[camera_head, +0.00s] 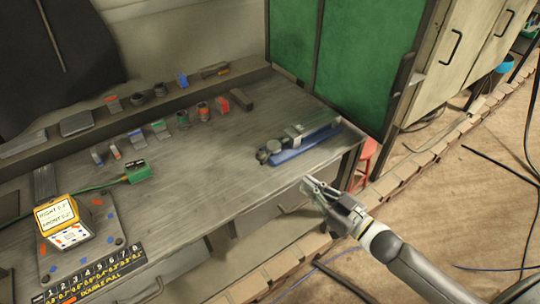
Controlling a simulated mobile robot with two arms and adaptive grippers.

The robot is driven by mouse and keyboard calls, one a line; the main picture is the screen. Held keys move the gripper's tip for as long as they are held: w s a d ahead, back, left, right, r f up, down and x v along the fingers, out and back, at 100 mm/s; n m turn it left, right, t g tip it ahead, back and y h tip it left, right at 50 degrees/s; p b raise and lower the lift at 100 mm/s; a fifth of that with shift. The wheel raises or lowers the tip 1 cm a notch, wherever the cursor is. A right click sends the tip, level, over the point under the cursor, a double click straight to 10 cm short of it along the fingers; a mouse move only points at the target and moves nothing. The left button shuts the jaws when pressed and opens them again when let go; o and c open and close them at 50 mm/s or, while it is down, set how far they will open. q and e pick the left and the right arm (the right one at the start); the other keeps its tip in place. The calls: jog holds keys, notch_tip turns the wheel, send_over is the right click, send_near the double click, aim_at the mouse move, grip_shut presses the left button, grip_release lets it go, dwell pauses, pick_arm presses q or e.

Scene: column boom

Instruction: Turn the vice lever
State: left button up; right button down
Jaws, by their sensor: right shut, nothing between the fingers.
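A vice with a blue base and grey metal body (303,143) lies near the right end of the grey workbench (230,180). A dark rounded part sits at its left end; I cannot clearly make out the lever. My right gripper (309,184) is shut and empty. It shows just below the vice in the picture, by the bench's front right edge, apart from the vice. My left gripper is not in view.
A yellow-topped box (57,213), a green connector (138,172) and several small blocks and cylinders occupy the bench's left and back. Green panels (365,60) stand behind the vice. A red stool (367,155) stands beyond the bench's right end.

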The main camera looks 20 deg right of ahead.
jog(key=shift+n+g+y, duration=0.4)
jog(key=shift+g+y, duration=0.1)
jog(key=p+x, duration=0.1)
jog(key=x, duration=0.3)
jog(key=p+x, duration=0.1)
jog(key=x, duration=0.3)
jog(key=r+p+x, duration=0.1)
jog(key=x, duration=0.3)
jog(key=shift+d, duration=0.2)
jog(key=shift+w+a+f+p, duration=0.1)
jog(key=shift+w+a+p, duration=0.25)
jog(key=shift+w, duration=0.1)
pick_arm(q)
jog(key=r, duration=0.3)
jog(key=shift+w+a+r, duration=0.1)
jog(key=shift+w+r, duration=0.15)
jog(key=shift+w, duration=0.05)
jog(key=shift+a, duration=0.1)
pick_arm(e)
jog(key=shift+d, duration=0.1)
